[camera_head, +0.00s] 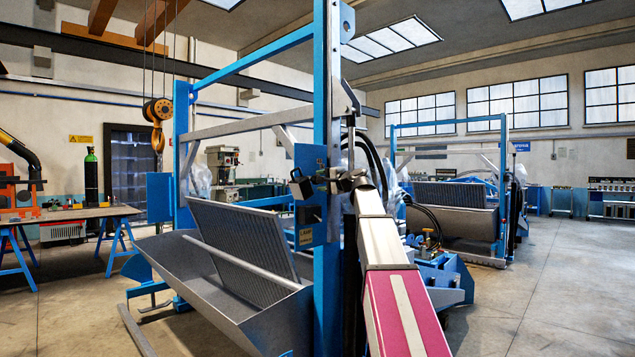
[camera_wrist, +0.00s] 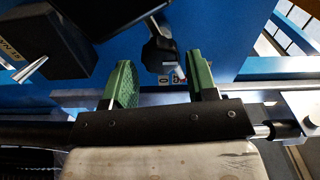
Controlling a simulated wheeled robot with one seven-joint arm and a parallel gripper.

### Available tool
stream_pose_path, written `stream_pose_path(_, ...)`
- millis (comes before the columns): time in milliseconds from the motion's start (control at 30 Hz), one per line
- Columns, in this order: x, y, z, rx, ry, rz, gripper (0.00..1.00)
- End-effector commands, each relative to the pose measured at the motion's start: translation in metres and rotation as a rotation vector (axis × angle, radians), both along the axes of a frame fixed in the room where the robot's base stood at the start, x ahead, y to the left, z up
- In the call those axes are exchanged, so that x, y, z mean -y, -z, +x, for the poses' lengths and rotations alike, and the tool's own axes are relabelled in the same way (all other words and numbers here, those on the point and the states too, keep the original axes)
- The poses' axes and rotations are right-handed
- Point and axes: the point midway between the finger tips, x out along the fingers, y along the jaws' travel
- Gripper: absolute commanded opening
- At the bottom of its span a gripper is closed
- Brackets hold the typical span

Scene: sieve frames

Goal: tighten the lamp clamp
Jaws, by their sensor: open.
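A black boxy lamp (camera_head: 300,186) is mounted on the blue plate of the near frame. A dark knob-like part (camera_wrist: 159,52), which looks like part of the lamp clamp, stands in front of the blue plate. My gripper (camera_wrist: 163,82) is open, with one green-padded finger either side of the line to this part. The fingers appear short of it, and nothing is between the pads. In the head view my gripper (camera_head: 334,180) is small and partly hidden by my arm.
The blue upright (camera_head: 327,270) stands close beside my arm. A grey trough with a ribbed sieve panel (camera_head: 248,250) lies below left. A second blue frame (camera_head: 450,205) stands behind. A hoist hook (camera_head: 157,112) hangs at left. Floor is open at right.

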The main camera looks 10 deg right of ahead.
Motion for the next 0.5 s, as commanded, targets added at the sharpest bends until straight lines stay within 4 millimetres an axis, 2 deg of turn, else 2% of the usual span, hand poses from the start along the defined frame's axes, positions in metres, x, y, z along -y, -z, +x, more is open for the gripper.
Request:
stream_pose_path(33, 0.006, 0.001, -0.011, 0.001, 0.002, 0.001, 0.53)
stream_pose_path(200, 0.025, 0.001, -0.037, 0.000, 0.001, 0.000, 0.53)
stream_pose_path(500, 0.043, 0.000, -0.061, 0.001, 0.000, -0.001, 0.53)
